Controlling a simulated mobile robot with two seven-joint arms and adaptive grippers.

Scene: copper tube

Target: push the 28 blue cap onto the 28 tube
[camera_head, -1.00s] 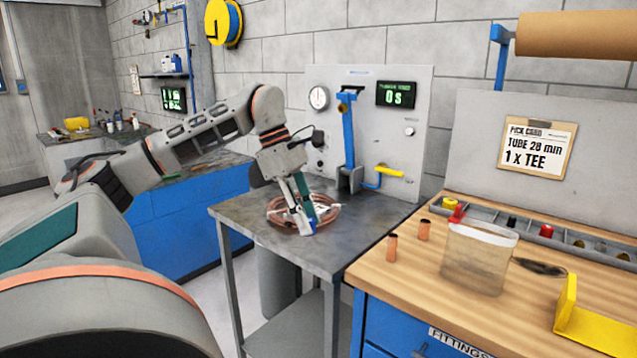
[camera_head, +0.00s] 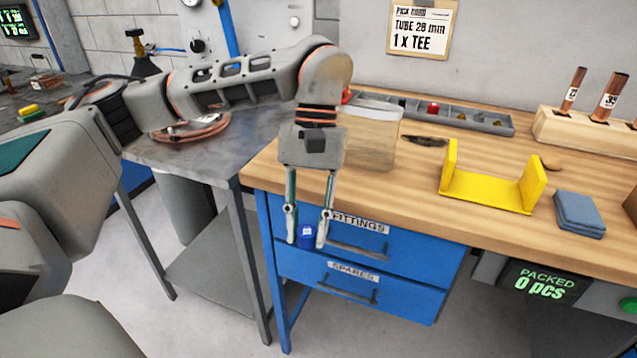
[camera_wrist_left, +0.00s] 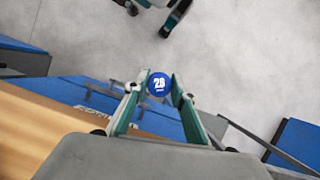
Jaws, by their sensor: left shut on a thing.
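My left gripper (camera_head: 306,238) hangs pointing down in front of the blue drawer unit, off the bench's front edge. It is shut on the blue cap (camera_head: 306,233), which sits between its fingertips. In the left wrist view the cap (camera_wrist_left: 158,84) shows a round blue face marked 28, held between the two fingers (camera_wrist_left: 160,90). Copper tubes (camera_head: 609,92) stand upright in a wooden block at the far right of the bench. I cannot tell for sure which is the 28 tube.
On the wooden bench (camera_head: 420,185) are a clear bin (camera_head: 368,140), a grey parts tray (camera_head: 465,118), a yellow stand (camera_head: 490,190) and blue pads (camera_head: 578,213). A grey metal table (camera_head: 200,160) with a copper coil (camera_head: 190,130) stands to the left.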

